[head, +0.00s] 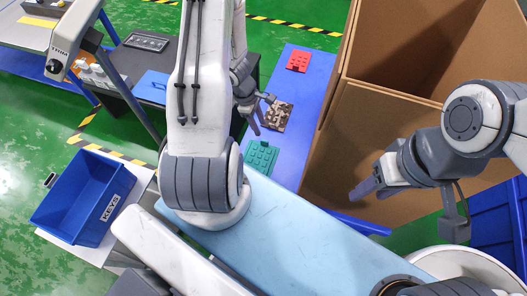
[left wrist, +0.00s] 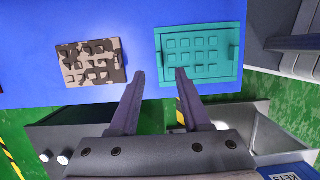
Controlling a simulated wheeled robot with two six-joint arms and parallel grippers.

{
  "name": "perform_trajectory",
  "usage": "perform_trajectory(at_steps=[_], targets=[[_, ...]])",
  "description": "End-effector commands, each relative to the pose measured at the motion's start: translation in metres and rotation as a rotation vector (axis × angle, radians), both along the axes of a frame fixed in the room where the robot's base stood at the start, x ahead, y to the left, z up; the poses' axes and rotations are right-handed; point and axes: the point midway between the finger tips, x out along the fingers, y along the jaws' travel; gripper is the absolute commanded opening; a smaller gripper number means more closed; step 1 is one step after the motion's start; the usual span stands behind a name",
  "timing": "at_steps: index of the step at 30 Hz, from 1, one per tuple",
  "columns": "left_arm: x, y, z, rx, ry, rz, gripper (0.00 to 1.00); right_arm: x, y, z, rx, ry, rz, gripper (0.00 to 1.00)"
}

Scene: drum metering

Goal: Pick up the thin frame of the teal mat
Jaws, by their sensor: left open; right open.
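The teal mat (head: 261,157) lies flat on the blue table, near its left edge in the head view. In the left wrist view the teal mat (left wrist: 198,68) shows a grid of raised squares and a thin frame (left wrist: 200,27) round its border. My left gripper (head: 263,113) is open and empty, above the table beside the camouflage mat. In the left wrist view its fingertips (left wrist: 160,74) are apart, the right one near the mat's lower left corner; contact cannot be told. My right gripper (head: 367,186) is open and empty, in front of the cardboard box.
A camouflage mat (left wrist: 92,62) lies left of the teal one in the left wrist view. A red mat (head: 298,60) lies farther back on the blue table (head: 312,85). A large cardboard box (head: 375,135) stands right of it. A blue bin (head: 85,198) is at left.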

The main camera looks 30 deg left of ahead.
Motion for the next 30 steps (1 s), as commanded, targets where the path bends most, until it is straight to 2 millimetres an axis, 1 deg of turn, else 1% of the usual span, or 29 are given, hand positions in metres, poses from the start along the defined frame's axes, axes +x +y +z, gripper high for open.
perform_trajectory(at_steps=[1, 3, 6, 11, 19, 23, 29, 30], targets=[[-0.001, -0.002, -0.013, -0.002, 0.003, 0.002, 0.47, 0.000, 0.000, -0.008, 0.000, 0.000, 0.000, 0.50], [-0.001, -0.002, -0.024, -0.001, 0.003, 0.004, 0.47, 0.000, 0.000, -0.013, 0.000, 0.000, 0.000, 0.50], [0.000, -0.004, -0.035, 0.001, 0.001, 0.007, 0.47, 0.000, 0.000, -0.017, 0.000, 0.000, 0.000, 0.50], [0.001, -0.006, -0.044, 0.001, 0.001, 0.006, 0.47, 0.000, 0.000, -0.020, 0.000, 0.000, 0.000, 0.50], [0.005, -0.012, -0.084, -0.001, 0.002, 0.005, 0.47, 0.000, 0.000, -0.029, 0.000, 0.000, 0.000, 0.50], [0.006, -0.015, -0.091, 0.001, 0.001, 0.002, 0.47, 0.000, 0.000, -0.031, 0.000, 0.000, 0.000, 0.50], [0.007, -0.015, -0.091, 0.001, 0.001, 0.002, 0.47, 0.000, 0.000, -0.030, 0.000, 0.000, 0.000, 0.50], [0.007, -0.015, -0.091, 0.001, 0.001, 0.002, 0.44, 0.000, 0.000, -0.030, 0.000, 0.000, 0.000, 0.50]])
